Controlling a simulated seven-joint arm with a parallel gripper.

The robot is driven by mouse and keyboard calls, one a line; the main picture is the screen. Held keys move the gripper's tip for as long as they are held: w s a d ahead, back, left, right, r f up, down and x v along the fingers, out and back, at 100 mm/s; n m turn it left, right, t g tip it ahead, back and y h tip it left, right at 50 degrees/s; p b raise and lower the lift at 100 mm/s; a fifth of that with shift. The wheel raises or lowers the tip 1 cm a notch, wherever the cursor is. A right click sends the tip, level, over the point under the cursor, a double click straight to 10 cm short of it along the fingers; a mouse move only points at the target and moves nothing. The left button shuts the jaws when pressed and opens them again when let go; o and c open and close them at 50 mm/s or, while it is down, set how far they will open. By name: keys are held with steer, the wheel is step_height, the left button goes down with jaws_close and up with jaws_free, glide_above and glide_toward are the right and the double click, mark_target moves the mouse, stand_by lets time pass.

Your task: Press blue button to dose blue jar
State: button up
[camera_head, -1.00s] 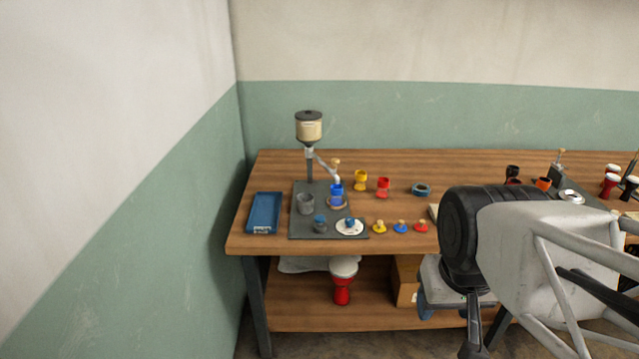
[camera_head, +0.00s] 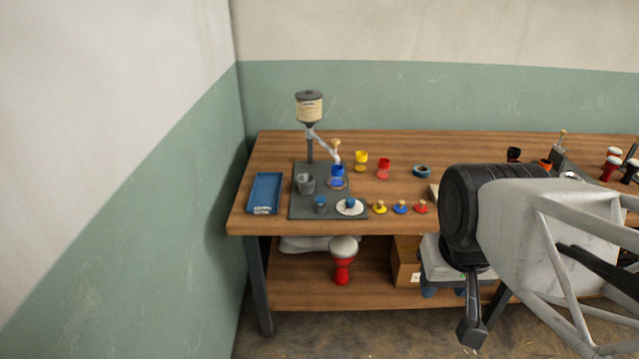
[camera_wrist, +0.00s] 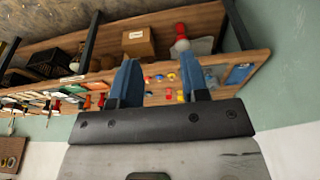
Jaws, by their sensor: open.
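The blue jar (camera_head: 337,173) stands upright under the spout of a dispenser (camera_head: 309,108) on a dark grey base plate (camera_head: 300,210). Several small blue-topped pieces are near it: a grey cylinder with a blue top (camera_head: 320,204), a blue knob on a white disc (camera_head: 350,203), and a blue disc with a wooden knob (camera_head: 400,208). I cannot tell for sure which is the blue button. My gripper (camera_wrist: 158,68) is open and empty, its blue fingers apart in the wrist view. In the head view it hangs in front of the table, well right of the jar.
A grey cup (camera_head: 306,184) stands left of the jar. A blue tray (camera_head: 264,193) lies at the table's left end. Yellow (camera_head: 361,161) and red (camera_head: 383,169) jars stand to the right.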

jaws_close()
stand_by(1.4)
